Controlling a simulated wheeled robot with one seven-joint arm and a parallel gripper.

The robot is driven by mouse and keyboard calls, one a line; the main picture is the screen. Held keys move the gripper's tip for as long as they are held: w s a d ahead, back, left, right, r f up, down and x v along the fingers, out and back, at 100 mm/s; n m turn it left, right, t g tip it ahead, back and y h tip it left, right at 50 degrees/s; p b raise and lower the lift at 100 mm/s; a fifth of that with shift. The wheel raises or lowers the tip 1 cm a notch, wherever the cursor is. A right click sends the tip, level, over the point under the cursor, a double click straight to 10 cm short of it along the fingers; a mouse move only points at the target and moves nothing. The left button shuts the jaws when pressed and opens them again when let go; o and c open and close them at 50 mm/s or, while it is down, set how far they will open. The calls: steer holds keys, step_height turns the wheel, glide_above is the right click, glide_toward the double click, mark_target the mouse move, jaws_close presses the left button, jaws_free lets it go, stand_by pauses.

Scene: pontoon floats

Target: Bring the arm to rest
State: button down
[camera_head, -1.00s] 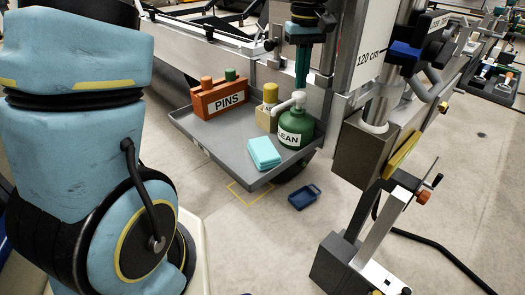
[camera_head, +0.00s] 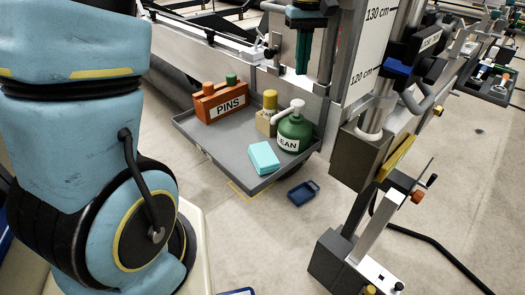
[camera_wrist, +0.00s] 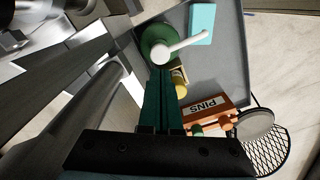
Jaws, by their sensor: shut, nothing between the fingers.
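My gripper (camera_head: 302,72) hangs fingers-down at the top of the head view, above and behind the grey tray (camera_head: 205,150). Its dark green fingers are together with nothing between them. In the wrist view my gripper (camera_wrist: 160,72) also shows shut, its fingertips near the green bottle in the picture, apparently above it. My blue arm links fill the left of the head view.
The grey tray holds an orange PINS box (camera_head: 220,104), a yellow-capped box (camera_head: 267,115), a green pump bottle (camera_head: 295,133) and a turquoise block (camera_head: 264,157). A metal post with a scale board (camera_head: 372,40) stands right of the gripper.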

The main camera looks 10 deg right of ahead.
stand_by(0.4)
steer(key=s+a+f+b, duration=0.1)
steer(key=a+f, duration=0.2)
steer(key=a, duration=0.7)
steer(key=s+a+f+t, duration=0.1)
steer(key=a+f, duration=0.2)
steer(key=a, duration=0.7)
steer(key=s+a+f+m+b, duration=0.1)
steer(key=a+f, duration=0.3)
steer(key=a, duration=0.6)
steer(key=shift+s+t+b, duration=0.3)
steer(key=shift+s, duration=0.25)
